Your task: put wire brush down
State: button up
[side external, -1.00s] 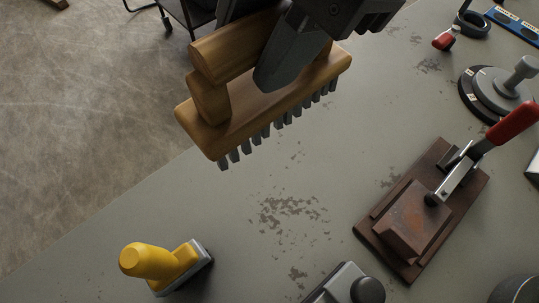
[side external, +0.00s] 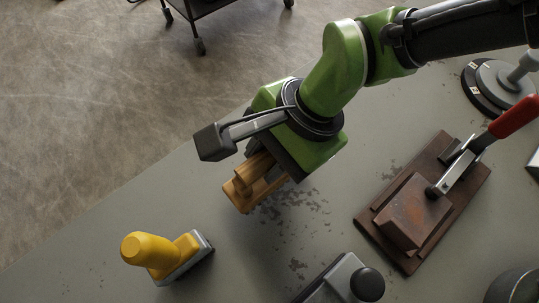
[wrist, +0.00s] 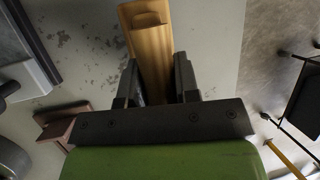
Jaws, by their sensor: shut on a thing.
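The wire brush (side external: 241,196) has a wooden handle and block, and it is low over the bench in the side view. I cannot tell whether its bristles touch the bench, as they are hidden. In the wrist view the brush (wrist: 150,45) runs away from me between the two dark fingers. My gripper (wrist: 157,80) is shut on its wooden handle. In the side view my wrist hides the fingers and part of the brush.
A yellow-handled tool (side external: 160,255) stands to the left near the bench edge. A rusty brown clamp fixture (side external: 415,215) with a red lever (side external: 513,117) is to the right. A grey block with a dark knob (side external: 367,285) is in front. Bare worn bench (side external: 250,265) lies between.

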jog(key=shift+f, duration=0.85)
jog(key=shift+f, duration=0.15)
jog(key=o, duration=0.9)
